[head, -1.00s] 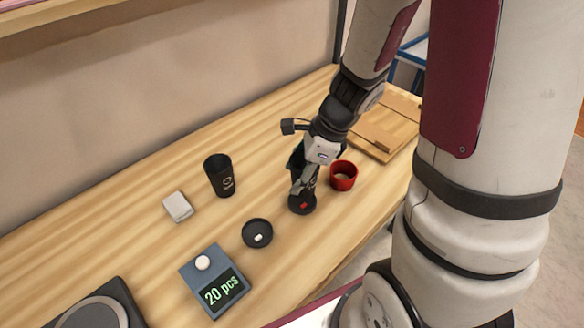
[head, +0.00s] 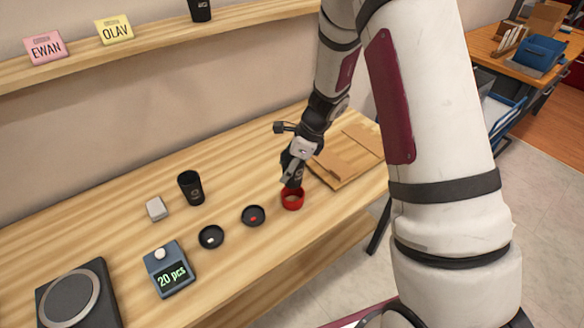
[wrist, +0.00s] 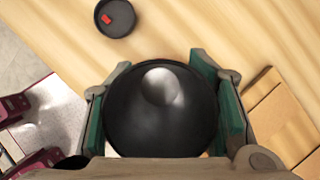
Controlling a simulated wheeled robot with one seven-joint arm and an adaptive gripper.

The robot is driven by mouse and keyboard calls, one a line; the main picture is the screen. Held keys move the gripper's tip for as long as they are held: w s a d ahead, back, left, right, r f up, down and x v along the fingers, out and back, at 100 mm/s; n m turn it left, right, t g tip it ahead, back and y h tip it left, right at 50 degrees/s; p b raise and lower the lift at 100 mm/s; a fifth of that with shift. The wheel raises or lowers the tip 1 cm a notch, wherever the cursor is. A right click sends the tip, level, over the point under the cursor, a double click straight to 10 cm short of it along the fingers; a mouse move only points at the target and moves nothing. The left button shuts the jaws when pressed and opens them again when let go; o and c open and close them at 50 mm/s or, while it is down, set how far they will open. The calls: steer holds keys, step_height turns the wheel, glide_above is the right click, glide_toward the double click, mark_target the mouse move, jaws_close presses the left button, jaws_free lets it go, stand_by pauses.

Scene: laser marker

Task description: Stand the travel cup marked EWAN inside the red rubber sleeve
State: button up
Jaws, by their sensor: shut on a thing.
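My gripper (head: 291,174) is shut on a black travel cup (head: 297,178), seen from above between its fingers in the wrist view (wrist: 160,112). A small pale mark shows on the cup, but no name is readable. The red rubber sleeve (head: 292,205) stands on the bench directly below the cup in the head view. The cup's lower end is at the sleeve's far rim; I cannot tell whether it is above the opening or slightly in it. The sleeve is hidden in the wrist view. Another black cup (head: 191,188) stands on the bench to the left.
Two black dishes hold a white piece (head: 211,237) and a red piece (head: 253,216). A counter reading "20 pcs" (head: 170,270), a white block (head: 156,208) and brown boards (head: 345,160) are nearby. Shelf cards read EWAN (head: 46,47) and OLAV (head: 114,30); a third cup (head: 200,10) stands there.

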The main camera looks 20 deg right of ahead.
mark_target(288, 185)
steer(key=shift+f+b, duration=1.8)
steer(key=shift+f, duration=1.1)
steer(key=shift+f+b, duration=0.6)
steer(key=shift+f, duration=0.15)
steer(key=o, duration=0.9)
steer(key=shift+o, duration=0.2)
steer(key=o, duration=0.5)
steer(key=shift+r, duration=0.1)
steer(key=shift+r+p, duration=1.2)
steer(key=shift+r, duration=0.2)
steer(key=shift+r+p, duration=1.55)
steer(key=shift+r, duration=1)
